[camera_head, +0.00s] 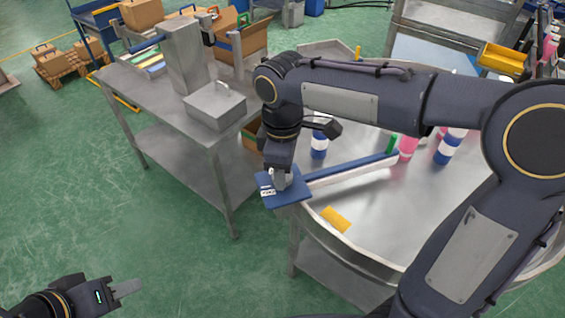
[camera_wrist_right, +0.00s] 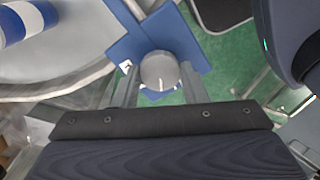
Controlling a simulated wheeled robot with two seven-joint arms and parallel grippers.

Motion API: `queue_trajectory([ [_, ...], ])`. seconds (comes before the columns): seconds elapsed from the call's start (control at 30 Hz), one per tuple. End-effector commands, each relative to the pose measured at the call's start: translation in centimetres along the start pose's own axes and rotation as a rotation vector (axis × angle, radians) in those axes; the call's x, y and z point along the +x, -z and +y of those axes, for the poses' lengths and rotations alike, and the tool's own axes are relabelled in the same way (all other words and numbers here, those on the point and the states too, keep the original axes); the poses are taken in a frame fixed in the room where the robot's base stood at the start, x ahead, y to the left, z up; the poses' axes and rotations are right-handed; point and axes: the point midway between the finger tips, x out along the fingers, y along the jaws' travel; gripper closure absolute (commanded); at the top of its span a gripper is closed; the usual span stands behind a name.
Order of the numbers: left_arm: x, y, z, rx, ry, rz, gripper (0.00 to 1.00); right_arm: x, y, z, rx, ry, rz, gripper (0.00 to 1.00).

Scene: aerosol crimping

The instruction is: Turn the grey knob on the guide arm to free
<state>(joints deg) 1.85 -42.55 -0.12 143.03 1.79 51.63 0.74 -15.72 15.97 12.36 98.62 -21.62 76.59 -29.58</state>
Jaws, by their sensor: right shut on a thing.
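The grey knob (camera_wrist_right: 158,71) is round with a pale index line, on a blue plate at the end of the guide arm. In the right wrist view my right gripper (camera_wrist_right: 158,80) has one finger on each side of the knob and is shut on it. In the head view the gripper (camera_head: 279,180) points down over the blue plate (camera_head: 294,192) and mostly hides the knob. White labels show on the plate, too small to read. The guide arm (camera_head: 350,169) runs right across the round table. My left gripper (camera_head: 127,288) is at the lower left, far from the knob; its opening is unclear.
The round steel table (camera_head: 375,220) holds blue-and-white cans (camera_head: 319,145), a pink can (camera_head: 408,148) and a yellow label (camera_head: 336,219). A steel bench (camera_head: 215,135) with a grey box (camera_head: 215,105) stands to the left.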

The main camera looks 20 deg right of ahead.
Motion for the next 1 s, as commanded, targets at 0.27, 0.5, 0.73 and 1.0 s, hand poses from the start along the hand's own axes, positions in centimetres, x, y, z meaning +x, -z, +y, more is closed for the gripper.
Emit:
queue_trajectory([
  [0.27,-1.1,0.5,0.5,0.0,0.0,0.0,0.64,-0.2,0.0,0.0,-0.222,0.0,0.0,0.84],
  [0.5,-1.5,0.8,0.7,0.0,0.0,0.0,0.64,-0.1,0.0,0.0,-0.351,-0.001,0.001,0.84],
  [0.73,-1.7,0.8,0.8,0.0,0.0,0.0,0.64,-0.1,0.0,0.0,-0.41,-0.002,0.002,0.84],
  [1.0,-1.7,0.8,0.8,0.0,0.0,0.0,0.64,-0.1,0.0,0.0,-0.427,-0.003,0.001,0.84],
])
